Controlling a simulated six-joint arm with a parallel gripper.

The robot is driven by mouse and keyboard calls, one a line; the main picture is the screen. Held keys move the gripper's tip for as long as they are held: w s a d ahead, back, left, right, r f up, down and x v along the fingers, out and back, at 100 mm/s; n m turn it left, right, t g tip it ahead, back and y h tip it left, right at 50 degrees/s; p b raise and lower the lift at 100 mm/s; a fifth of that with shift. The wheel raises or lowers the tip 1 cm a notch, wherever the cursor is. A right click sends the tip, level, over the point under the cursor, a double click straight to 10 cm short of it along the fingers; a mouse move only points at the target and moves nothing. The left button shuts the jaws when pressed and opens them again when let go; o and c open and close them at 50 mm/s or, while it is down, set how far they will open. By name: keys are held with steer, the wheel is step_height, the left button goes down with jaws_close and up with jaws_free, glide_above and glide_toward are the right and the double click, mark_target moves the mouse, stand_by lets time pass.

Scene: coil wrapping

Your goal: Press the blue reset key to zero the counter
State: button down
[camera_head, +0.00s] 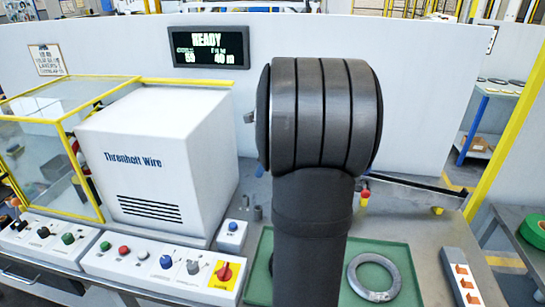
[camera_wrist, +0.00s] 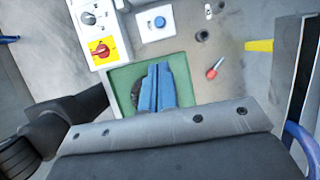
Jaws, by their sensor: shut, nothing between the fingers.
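The blue key (camera_head: 233,226) sits on top of a small white box at the right end of the control panels. In the wrist view the blue key (camera_wrist: 159,22) shows at the top, ahead of my gripper (camera_wrist: 160,66). Its blue fingers are shut together and empty, over the green tray (camera_wrist: 122,78) and apart from the key. In the head view my arm hides the gripper. The counter display (camera_head: 210,47) reads "READY" with smaller figures below, seemingly 59 and 40 m.
A red rotary switch (camera_head: 224,271) on a yellow plate stands beside the key's box. Another blue button (camera_head: 166,262) is on the long panel. A grey coil (camera_head: 374,277) lies in the tray. A red-tipped tool (camera_wrist: 215,68) is right of the fingers. A white machine (camera_head: 158,150) stands behind.

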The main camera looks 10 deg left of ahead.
steer(key=w+a+m+t+y, duration=0.1)
steer(key=a+t, duration=0.1)
steer(key=a, duration=0.2)
steer(key=w+a+f+t+y, duration=0.1)
steer(key=a+t, duration=0.2)
steer(key=a, duration=0.2)
steer(key=w+a+m+t+y, duration=0.1)
steer(key=a+t, duration=0.1)
steer(key=a, duration=0.3)
steer(key=shift+w+f+m+t, duration=0.3)
steer(key=shift+w, duration=0.05)
steer(key=m+t+h, duration=0.1)
steer(key=m+h, duration=0.3)
steer(key=h, duration=0.2)
glide_above(233, 227)
step_height(233, 227, down, 10)
steer(key=r, duration=0.1)
steer(key=shift+f, duration=0.25)
steer(key=shift+f, duration=4.4)
steer(key=shift+f, duration=0.4)
